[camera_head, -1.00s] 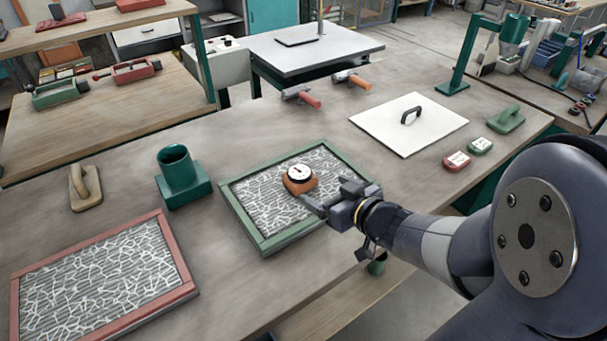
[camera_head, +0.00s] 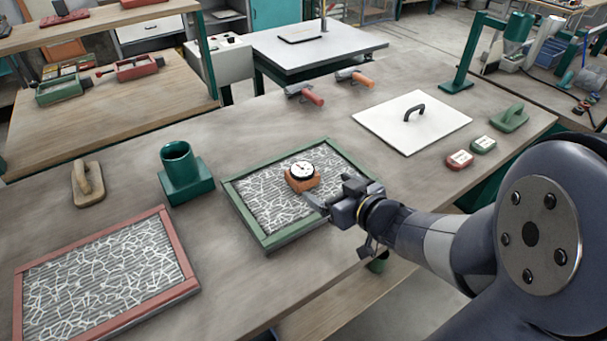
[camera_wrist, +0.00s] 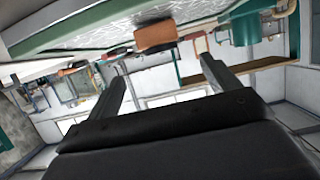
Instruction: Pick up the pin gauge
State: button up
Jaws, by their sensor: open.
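The pin gauge (camera_head: 302,178), an orange block with a round white dial on top, sits on the white-veined panel in the green frame (camera_head: 243,222). In the wrist view, the orange block (camera_wrist: 155,37) is beyond the fingertips, near the top and roughly between them. My gripper (camera_head: 322,200) is at the right side of the green frame, just right of and nearer than the gauge. In the wrist view, my gripper's (camera_wrist: 161,72) two fingers are spread with nothing between them. The gauge's underside is hidden in the head view.
A red-framed panel (camera_head: 105,275) lies at the front left. A green cup on a base (camera_head: 184,178) and a tan float (camera_head: 88,184) stand behind it. A white board with a handle (camera_head: 412,122) and two small blocks lie at the right. Bare tabletop surrounds the green frame.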

aim_at(308, 183)
jog(key=shift+o, duration=0.3)
jog(key=shift+o, duration=0.2)
jog(key=shift+w+a+f+b, duration=0.15)
jog(key=shift+a+f+b, duration=0.15)
jog(key=shift+f, duration=0.2)
jog(key=shift+w+a+f+b, duration=0.15)
jog(key=shift+f+b, duration=0.15)
jog(key=shift+f, duration=0.15)
jog(key=shift+w+a+f, duration=0.2)
jog(key=b+x, duration=0.1)
jog(key=x, duration=0.3)
jog(key=shift+w+a+f, duration=0.1)
jog(key=shift+w, duration=0.15)
jog(key=shift+b+x, duration=0.35)
jog(key=shift+x, duration=2.55)
jog(key=shift+w, duration=0.15)
jog(key=c, duration=1.2)
jog(key=shift+c, duration=0.5)
